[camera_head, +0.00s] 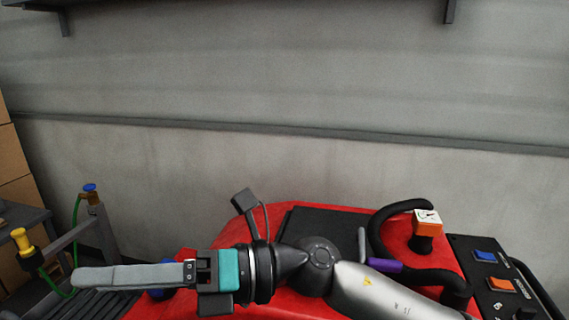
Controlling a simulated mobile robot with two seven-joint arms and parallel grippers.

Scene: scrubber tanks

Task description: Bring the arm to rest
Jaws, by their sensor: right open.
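My right arm comes in from the lower right and reaches left, low across the front of a red scrubber machine (290,214). My right gripper (85,279) is at the lower left, pointing left, with its long grey fingers seen side-on. It is open, and nothing shows between the fingers. It hangs over the dark slatted surface at the machine's left side, and the picture does not show how far above. My left gripper is not in view.
A black hose (381,228) loops beside an orange device with a white top (427,220). A black panel (490,275) with coloured buttons is at the right. A yellow-topped fitting (22,242) and a blue knob (90,188) stand left.

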